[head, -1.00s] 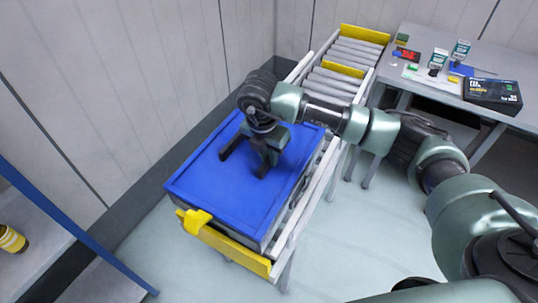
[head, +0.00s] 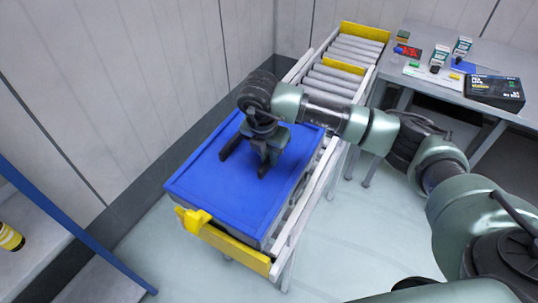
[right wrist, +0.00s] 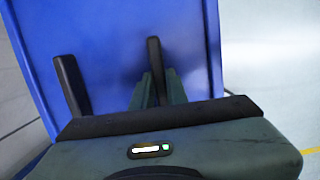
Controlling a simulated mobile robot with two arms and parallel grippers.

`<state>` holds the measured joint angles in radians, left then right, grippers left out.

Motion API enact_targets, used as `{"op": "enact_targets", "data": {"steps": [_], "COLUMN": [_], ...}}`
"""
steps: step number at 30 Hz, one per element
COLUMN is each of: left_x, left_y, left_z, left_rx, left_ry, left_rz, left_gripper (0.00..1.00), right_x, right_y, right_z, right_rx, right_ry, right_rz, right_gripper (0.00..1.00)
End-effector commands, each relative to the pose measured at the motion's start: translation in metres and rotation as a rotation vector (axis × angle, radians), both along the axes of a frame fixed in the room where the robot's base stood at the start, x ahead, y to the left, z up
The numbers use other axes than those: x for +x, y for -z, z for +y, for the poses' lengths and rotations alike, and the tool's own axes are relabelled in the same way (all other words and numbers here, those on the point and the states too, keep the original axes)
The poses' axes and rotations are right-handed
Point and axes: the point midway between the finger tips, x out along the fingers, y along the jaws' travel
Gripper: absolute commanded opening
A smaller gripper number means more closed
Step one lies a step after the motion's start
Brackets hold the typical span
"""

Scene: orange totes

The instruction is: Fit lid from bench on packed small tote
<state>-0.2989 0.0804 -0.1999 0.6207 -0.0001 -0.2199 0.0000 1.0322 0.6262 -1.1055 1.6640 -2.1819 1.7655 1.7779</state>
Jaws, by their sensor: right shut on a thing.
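A blue lid (head: 205,185) lies flat, rim up, over a greyish tote whose side (head: 262,240) shows only as a narrow strip under the lid's near edge. Both are at the near end of a roller conveyor. My right gripper (head: 244,164) points down onto the middle of the lid and is shut on it, with its two dark fingers standing apart. In the right wrist view the blue lid (right wrist: 110,25) fills the space behind the fingers. The tote's inside is hidden, and I cannot tell how fully the lid is seated. My left gripper is not in view.
The roller conveyor (head: 335,80) runs back, with a yellow end stop (head: 235,245) in front. A bench (head: 440,85) at the back right holds a black box (head: 495,92) and several small items. A shelf with a yellow bottle (head: 10,238) is at left. Walls stand close behind.

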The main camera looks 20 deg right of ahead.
Motion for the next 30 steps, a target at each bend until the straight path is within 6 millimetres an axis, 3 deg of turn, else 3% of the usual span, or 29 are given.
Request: {"op": "enact_targets", "data": {"steps": [5, 6, 9, 20, 30], "left_x": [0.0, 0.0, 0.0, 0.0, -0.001], "left_y": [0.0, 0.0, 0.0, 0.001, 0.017], "left_z": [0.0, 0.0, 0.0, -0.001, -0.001], "left_rx": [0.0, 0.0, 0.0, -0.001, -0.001], "left_ry": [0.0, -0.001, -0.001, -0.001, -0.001], "left_rz": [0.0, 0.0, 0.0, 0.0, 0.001], "left_gripper": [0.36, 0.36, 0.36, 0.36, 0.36], "right_x": [0.0, 0.0, 0.0, 0.0, -0.006], "right_y": [-0.001, -0.001, -0.001, -0.003, -0.054], "right_z": [0.0, 0.0, 0.0, 0.001, 0.009], "right_rx": [0.001, 0.001, 0.001, 0.0, 0.001], "right_ry": [0.0, 0.0, 0.0, 0.0, -0.003], "right_rz": [-0.001, -0.001, -0.001, 0.0, -0.005], "right_gripper": [0.0, 0.17, 0.4, 0.4, 0.4]}}
